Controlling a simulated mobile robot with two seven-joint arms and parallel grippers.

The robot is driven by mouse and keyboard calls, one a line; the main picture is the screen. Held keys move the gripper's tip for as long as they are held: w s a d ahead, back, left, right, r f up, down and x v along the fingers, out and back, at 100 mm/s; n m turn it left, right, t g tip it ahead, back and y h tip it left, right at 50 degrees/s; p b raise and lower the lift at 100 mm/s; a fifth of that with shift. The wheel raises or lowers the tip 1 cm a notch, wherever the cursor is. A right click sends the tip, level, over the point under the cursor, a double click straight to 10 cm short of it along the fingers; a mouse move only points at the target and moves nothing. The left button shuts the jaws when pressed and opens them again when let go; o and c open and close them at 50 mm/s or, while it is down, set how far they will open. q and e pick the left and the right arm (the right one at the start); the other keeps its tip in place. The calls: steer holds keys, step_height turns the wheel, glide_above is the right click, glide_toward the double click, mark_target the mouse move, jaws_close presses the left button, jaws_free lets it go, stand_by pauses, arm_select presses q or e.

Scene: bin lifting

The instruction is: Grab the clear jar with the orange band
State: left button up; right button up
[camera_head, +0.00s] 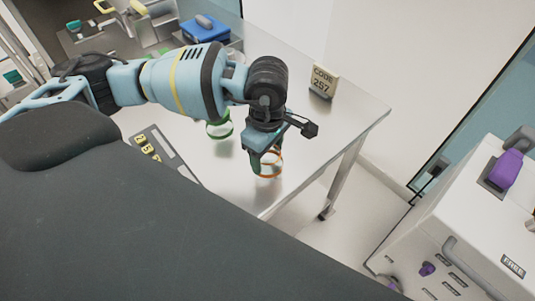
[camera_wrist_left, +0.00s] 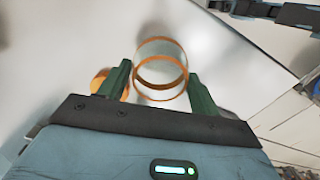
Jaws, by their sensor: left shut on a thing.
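The clear jar with the orange band (camera_head: 268,173) stands near the front edge of the metal table. In the left wrist view the jar (camera_wrist_left: 162,72) shows as see-through glass with orange rings, between the two dark green fingers. My left gripper (camera_head: 264,160) comes down on it from above and is shut on it. The gripper hides part of the jar in the head view. I cannot tell whether the jar's base touches the table. My right gripper is not in view.
A clear jar with a green band (camera_head: 219,129) stands just left of my gripper. A "CODE 257" block (camera_head: 324,81) sits at the table's back. A grey panel with yellow blocks (camera_head: 160,150) lies left. A white cabinet with a purple handle (camera_head: 505,169) stands right, across a floor gap.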

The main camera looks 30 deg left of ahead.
arm_select(q)
steer(key=shift+r, duration=0.5)
step_height(320, 180, up, 2)
steer(key=shift+r, duration=0.1)
steer(key=s+a+r+p, duration=0.1)
steer(key=s+p, duration=0.2)
steer(key=s, duration=1.3)
steer(key=shift+r, duration=0.4)
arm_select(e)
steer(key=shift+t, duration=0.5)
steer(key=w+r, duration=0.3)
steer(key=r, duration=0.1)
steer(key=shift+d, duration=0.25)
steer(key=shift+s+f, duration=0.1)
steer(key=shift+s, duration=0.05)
